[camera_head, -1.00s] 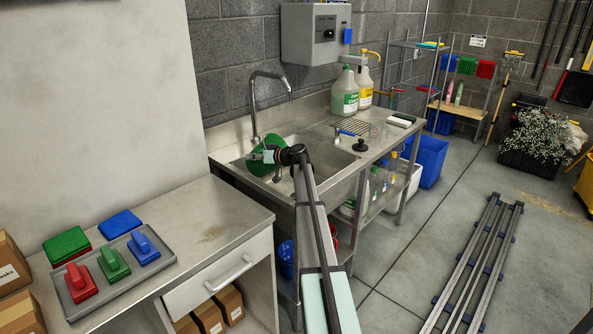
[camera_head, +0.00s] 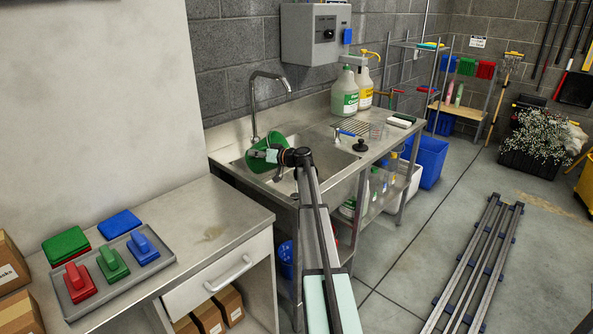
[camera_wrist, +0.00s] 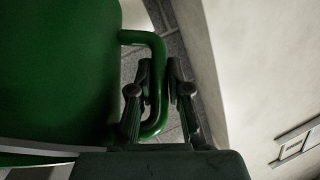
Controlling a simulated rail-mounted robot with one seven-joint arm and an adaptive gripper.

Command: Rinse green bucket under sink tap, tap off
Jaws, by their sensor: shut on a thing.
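The green bucket (camera_head: 257,162) is tilted over the left part of the sink basin (camera_head: 322,155), near the tap. It fills the left of the wrist view (camera_wrist: 55,70). My gripper (camera_head: 270,156) is shut on the bucket's green handle, which passes between the fingers in the wrist view (camera_wrist: 157,75). The metal tap (camera_head: 269,78) rises behind the bucket, and its spout arches to the right above it. No water stream is visible. The bucket's inside is mostly hidden.
A grey wall box (camera_head: 315,35) hangs above the sink. Soap bottles (camera_head: 345,92), a blue-handled brush (camera_head: 346,132) and a black plunger-like item (camera_head: 360,145) stand or lie right of the basin. A worktop (camera_head: 215,215) with colored scrubbing pads is in front left.

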